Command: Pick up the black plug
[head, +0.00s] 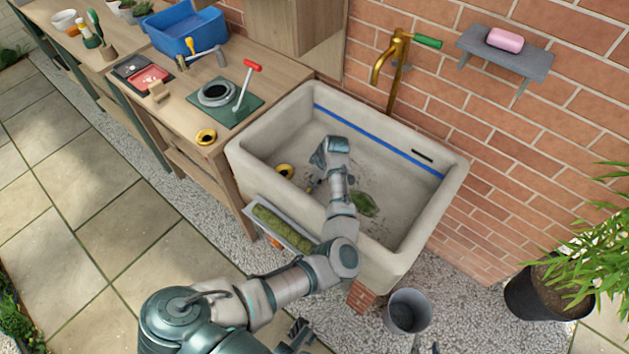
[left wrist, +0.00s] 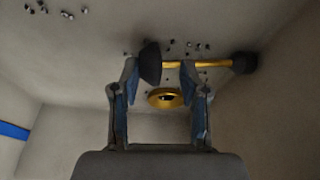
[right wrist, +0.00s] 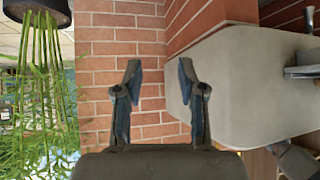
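In the left wrist view a gold rod with a black plug-like end (left wrist: 150,64) and a smaller black end (left wrist: 244,62) lies in the sink. My left gripper (left wrist: 160,68) is open, with the larger black end between its fingertips, close to the left one; whether they touch, I cannot tell. A gold drain ring (left wrist: 165,98) lies just below the rod in that view and at the sink's left in the head view (head: 285,171). My left arm hides most of that gripper in the head view. My right gripper (right wrist: 158,72) is open and empty, outside the sink.
The pale sink (head: 440,200) has a blue stripe, dark grit and a green leaf (head: 364,203) inside. A brass tap (head: 392,65) stands behind it. A grey bucket (head: 408,312) and potted plant (head: 535,292) stand at right.

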